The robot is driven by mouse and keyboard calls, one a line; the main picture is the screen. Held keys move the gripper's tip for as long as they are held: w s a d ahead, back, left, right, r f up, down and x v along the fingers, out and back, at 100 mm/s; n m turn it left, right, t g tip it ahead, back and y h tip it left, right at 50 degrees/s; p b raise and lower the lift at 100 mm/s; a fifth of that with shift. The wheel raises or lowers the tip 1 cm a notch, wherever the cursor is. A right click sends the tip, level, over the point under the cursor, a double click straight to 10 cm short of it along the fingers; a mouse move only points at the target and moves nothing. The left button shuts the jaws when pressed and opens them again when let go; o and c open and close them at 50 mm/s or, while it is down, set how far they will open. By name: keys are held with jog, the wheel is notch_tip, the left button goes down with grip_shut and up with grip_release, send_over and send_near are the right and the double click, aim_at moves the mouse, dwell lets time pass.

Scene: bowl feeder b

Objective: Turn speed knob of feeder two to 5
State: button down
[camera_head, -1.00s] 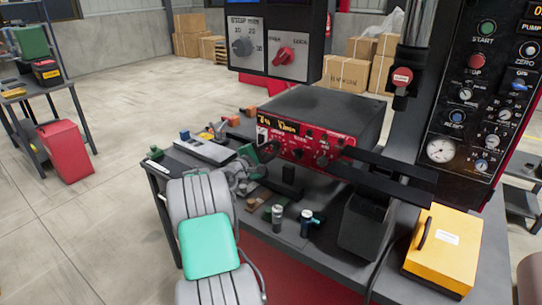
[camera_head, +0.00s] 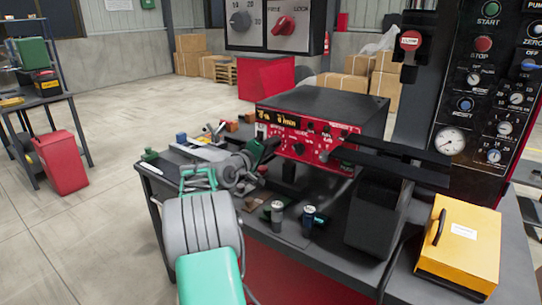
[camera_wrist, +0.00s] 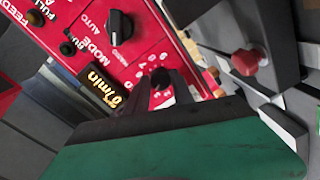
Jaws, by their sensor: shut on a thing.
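The red-fronted control box (camera_head: 312,142) with a black top stands on the dark bench. Its front carries a lit display (camera_head: 295,117), knobs and white lettering. My gripper (camera_wrist: 163,84), with a green body and dark fingers, is at this front panel. In the wrist view its fingers are shut on a small black knob (camera_wrist: 160,76) with white digits around it. The fingers and green body hide part of the knob and its scale, so its setting cannot be read. In the head view my gripper (camera_head: 268,148) reaches the left part of the panel; its fingertips are too small to make out.
A larger black mode knob (camera_wrist: 119,27) is close by, beside a lit readout (camera_wrist: 103,92). Dark rails (camera_head: 390,165) jut out right of the box. Two small cylinders (camera_head: 308,219) stand in front, and a yellow case (camera_head: 460,245) is at the right.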

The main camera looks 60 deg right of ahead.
jog(key=shift+f+m+b, duration=0.2)
jog(key=shift+m+b, duration=3.3)
jog(key=shift+b, duration=0.2)
jog(key=c, duration=1.1)
grip_release()
jog(key=a, duration=0.5)
jog(key=w+a, duration=0.1)
jog(key=a, duration=0.1)
jog(key=shift+a+r, duration=0.15)
jog(key=shift+a, duration=0.2)
